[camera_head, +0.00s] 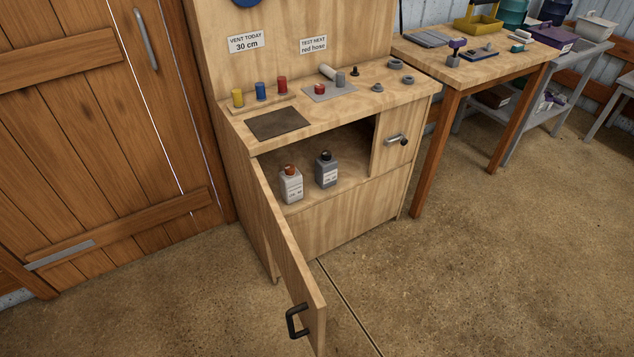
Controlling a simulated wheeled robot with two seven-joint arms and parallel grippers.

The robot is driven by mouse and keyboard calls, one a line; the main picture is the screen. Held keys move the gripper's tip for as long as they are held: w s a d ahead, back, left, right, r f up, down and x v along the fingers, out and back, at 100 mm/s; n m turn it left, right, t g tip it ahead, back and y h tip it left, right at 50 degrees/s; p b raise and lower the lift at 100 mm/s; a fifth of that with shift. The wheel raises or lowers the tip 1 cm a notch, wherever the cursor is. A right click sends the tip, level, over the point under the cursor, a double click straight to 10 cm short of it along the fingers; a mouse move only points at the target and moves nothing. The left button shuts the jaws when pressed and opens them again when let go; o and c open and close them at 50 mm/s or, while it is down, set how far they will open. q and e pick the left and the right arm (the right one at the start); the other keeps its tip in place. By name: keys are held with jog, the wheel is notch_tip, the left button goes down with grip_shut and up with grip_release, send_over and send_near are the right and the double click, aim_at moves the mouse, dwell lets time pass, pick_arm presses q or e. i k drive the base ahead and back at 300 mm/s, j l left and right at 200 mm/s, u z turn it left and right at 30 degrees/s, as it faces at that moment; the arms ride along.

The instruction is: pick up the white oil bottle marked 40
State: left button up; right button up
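A white bottle (291,187) with an orange-red cap stands upright inside the open lower cupboard, near its left side. It has a label, but the print is too small to read. A grey bottle (327,172) with a dark cap and a pale label stands upright to its right and a little further back. The wooden cupboard (340,225) has its left door (290,262) swung open toward me, with a black handle (297,321) at its end. Neither of my grippers is in view.
The open door sticks out in front of the cupboard's left side. The counter (300,118) above holds coloured cylinders, a dark mat and small parts. A small closed door with a metal latch (395,140) is at right. The floor (430,270) in front is clear.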

aim_at(291, 188)
jog(key=z, duration=1.65)
jog(key=i+l, duration=0.1)
jog(key=i, duration=0.35)
jog(key=i+l+u, duration=0.1)
jog(key=i, duration=0.35)
jog(key=i+j+u, duration=0.2)
jog(key=u, duration=0.25)
jog(key=i+u, duration=0.7)
jog(key=u, duration=0.2)
jog(key=i+l+u, duration=0.2)
jog(key=u, duration=0.3)
jog(key=i, duration=0.15)
